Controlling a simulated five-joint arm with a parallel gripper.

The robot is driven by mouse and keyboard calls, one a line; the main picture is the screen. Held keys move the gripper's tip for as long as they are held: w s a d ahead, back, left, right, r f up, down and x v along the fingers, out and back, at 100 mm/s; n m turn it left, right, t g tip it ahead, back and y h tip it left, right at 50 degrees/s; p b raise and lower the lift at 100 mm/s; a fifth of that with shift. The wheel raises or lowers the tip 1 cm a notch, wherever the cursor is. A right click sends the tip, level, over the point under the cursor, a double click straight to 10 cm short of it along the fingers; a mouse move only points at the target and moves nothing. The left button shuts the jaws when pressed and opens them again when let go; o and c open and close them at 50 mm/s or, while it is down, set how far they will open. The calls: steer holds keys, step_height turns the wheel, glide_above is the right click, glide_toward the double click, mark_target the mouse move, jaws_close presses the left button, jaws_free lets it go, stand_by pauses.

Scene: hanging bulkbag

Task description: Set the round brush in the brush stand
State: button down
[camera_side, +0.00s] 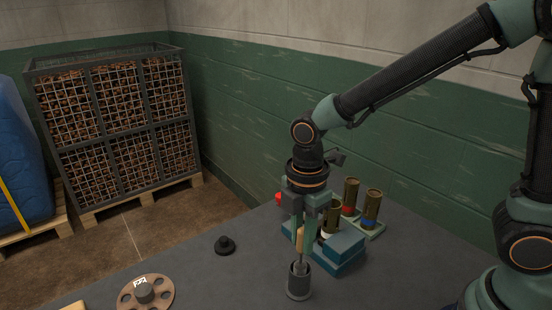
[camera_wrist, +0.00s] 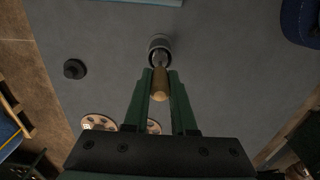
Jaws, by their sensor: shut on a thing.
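The round brush has a tan wooden handle (camera_side: 300,239) and a thin metal shaft pointing down. The handle also shows in the wrist view (camera_wrist: 160,86). My gripper (camera_side: 304,243) is shut on the handle, with a green finger on each side of it in the wrist view (camera_wrist: 160,74). The brush hangs close to upright. The brush stand is a grey round cup (camera_side: 298,288) on the table directly below my gripper. It also shows in the wrist view (camera_wrist: 159,40). The brush's lower end is at the cup's mouth; how deep it sits is hidden.
A blue block (camera_side: 343,250) stands close right of the cup. Behind it are several brass tubes (camera_side: 371,207) with coloured bands. A black knob (camera_side: 225,246) and a brown holed disc (camera_side: 132,298) lie left. The grey table between them is clear.

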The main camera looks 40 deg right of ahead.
steer(key=c, duration=0.7)
jaws_free()
steer(key=shift+o, duration=0.2)
steer(key=shift+r, duration=0.1)
steer(key=shift+r, duration=3.45)
steer(key=s+d+r+m+t, duration=0.1)
steer(key=d+r+m+t, duration=0.1)
steer(key=d+m, duration=0.4)
steer(key=s+d+r+m+t, duration=0.2)
steer(key=d+m, duration=0.5)
steer(key=m, duration=0.5)
steer(key=shift+d+r+t, duration=0.3)
steer(key=shift+r+t, duration=0.3)
steer(key=shift+t, duration=0.2)
